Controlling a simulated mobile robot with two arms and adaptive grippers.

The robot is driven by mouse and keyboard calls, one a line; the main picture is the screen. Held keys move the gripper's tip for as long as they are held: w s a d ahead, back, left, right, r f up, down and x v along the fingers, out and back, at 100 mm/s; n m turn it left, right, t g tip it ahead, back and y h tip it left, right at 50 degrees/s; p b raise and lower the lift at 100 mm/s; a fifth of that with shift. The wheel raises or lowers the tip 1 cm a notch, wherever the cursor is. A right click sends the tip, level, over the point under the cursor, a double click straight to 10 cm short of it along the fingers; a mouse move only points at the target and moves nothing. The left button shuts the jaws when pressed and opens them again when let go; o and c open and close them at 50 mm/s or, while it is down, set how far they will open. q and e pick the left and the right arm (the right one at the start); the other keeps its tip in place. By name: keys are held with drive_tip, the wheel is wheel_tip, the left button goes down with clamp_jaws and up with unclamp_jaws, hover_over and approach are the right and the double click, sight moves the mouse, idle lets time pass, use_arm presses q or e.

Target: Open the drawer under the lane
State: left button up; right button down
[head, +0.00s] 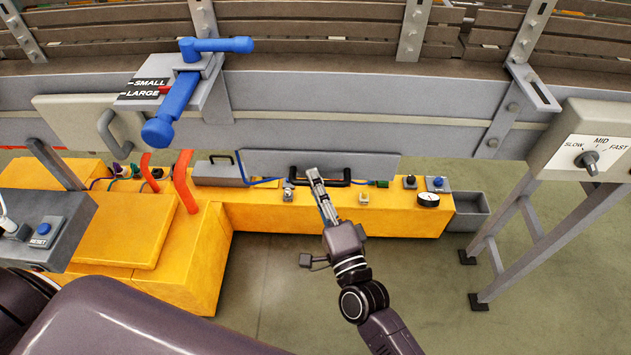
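The drawer under the lane shows as a grey front panel (370,166) below the grey lane side. A black bar handle (340,183) runs across its lower part. The drawer looks shut, though the steep view makes this hard to judge. My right gripper (315,178) lies across the middle of the handle, its narrow fingers pointing up the picture. The fingers look close together and cover the middle of the bar. I cannot tell whether they close around the bar or only lie over it. My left gripper is not in view.
A yellow bench (400,212) with small buttons and a gauge (428,200) sits beneath the drawer. A blue lever (180,97) juts out from the lane at left. A speed-dial box (586,150) on legs stands at right. The floor in front is clear.

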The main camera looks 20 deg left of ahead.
idle(0.4)
drive_tip(key=s+d+p, duration=0.1)
drive_tip(key=s+d, duration=0.1)
drive_tip(key=s, duration=0.6)
drive_tip(key=s+d+p, duration=0.1)
drive_tip(key=s+d, duration=0.1)
drive_tip(key=s, duration=0.6)
drive_tip(key=shift+d+p, duration=0.3)
drive_tip(key=shift+p, duration=0.1)
drive_tip(key=c, duration=2)
unclamp_jaws()
drive_tip(key=shift+w, duration=0.1)
drive_tip(key=shift+o, duration=0.2)
drive_tip(key=v, duration=1.2)
